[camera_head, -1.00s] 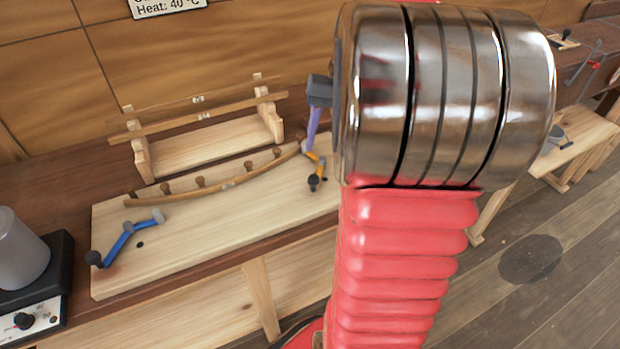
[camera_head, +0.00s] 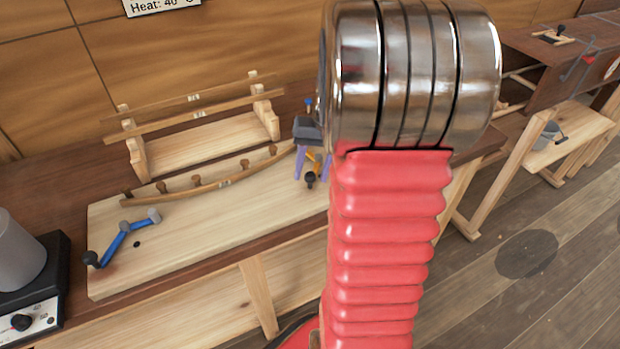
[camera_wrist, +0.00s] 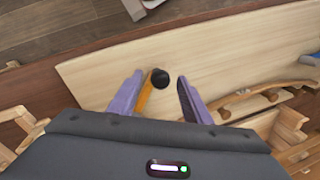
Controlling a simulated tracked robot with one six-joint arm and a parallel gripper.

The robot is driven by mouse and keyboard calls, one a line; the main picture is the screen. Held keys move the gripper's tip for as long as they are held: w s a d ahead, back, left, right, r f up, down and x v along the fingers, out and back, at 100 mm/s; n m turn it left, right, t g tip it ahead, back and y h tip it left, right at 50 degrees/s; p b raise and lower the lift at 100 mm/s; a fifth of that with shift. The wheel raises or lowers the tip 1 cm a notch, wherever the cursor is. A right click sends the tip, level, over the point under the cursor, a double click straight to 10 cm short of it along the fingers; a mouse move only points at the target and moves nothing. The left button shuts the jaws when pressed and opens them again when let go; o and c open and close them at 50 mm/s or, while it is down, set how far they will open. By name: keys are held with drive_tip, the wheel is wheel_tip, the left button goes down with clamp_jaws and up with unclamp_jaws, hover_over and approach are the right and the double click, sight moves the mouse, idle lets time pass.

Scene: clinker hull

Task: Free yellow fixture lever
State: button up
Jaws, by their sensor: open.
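The yellow lever (camera_wrist: 144,97) with a black knob (camera_wrist: 160,78) is at the right end of the pale fixture board (camera_head: 185,246). In the head view the lever (camera_head: 316,160) and its knob show just under my gripper, partly hidden by it. My gripper (camera_wrist: 153,90) is open, with purple fingers either side of the lever and its knob in the wrist view. The left finger appears very close to the lever; I cannot tell whether they touch. A curved wooden strip (camera_head: 190,193) lies along the board against several brown pegs.
A blue lever (camera_head: 117,241) is at the board's left end. A wooden rack with strips (camera_head: 200,147) stands behind the board. A grey pot (camera_head: 15,250) on a black heater (camera_head: 48,300) is at far left. The board's middle front is clear.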

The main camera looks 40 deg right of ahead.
drive_tip(key=shift+w+a+f, duration=0.1)
drive_tip(key=shift+f, duration=0.65)
drive_tip(key=shift+w+a+f, duration=0.1)
drive_tip(key=shift+f, duration=0.65)
clamp_jaws()
drive_tip(key=shift+r, duration=0.1)
